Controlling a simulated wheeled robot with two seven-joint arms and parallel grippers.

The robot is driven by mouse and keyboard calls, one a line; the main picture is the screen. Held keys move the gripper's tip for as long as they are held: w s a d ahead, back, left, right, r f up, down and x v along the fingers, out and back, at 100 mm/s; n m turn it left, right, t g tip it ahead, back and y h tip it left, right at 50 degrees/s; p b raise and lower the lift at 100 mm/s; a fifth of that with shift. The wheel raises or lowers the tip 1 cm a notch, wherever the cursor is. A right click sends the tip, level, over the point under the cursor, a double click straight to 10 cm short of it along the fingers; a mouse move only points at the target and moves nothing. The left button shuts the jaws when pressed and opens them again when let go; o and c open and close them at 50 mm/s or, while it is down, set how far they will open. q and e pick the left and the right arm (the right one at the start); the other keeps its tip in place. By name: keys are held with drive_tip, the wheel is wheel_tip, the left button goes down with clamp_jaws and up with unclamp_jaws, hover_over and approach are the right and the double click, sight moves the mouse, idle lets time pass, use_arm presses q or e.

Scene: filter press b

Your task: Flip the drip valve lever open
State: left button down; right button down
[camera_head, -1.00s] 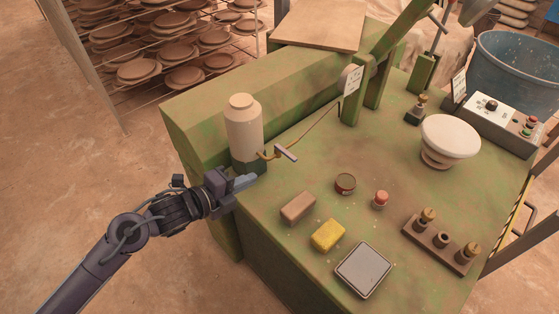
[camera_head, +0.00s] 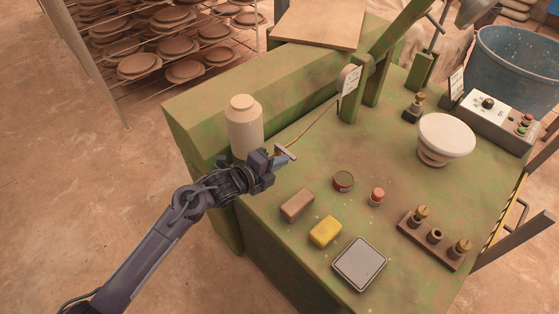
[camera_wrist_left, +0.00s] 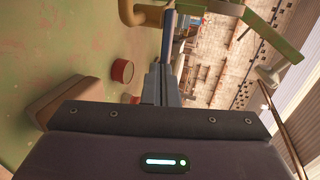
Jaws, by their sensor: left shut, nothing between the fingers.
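My right gripper is not in view.
A brown block (camera_head: 297,204), a yellow sponge (camera_head: 325,232), a round tin (camera_head: 343,181) and a red-topped button (camera_head: 377,195) stand right of my gripper. A grey square plate (camera_head: 359,263) lies nearer the front. A white bowl (camera_head: 446,136) stands further right.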

use_arm(q)
drive_tip(key=shift+d+n+y, duration=0.2)
drive_tip(key=shift+n+y, duration=0.1)
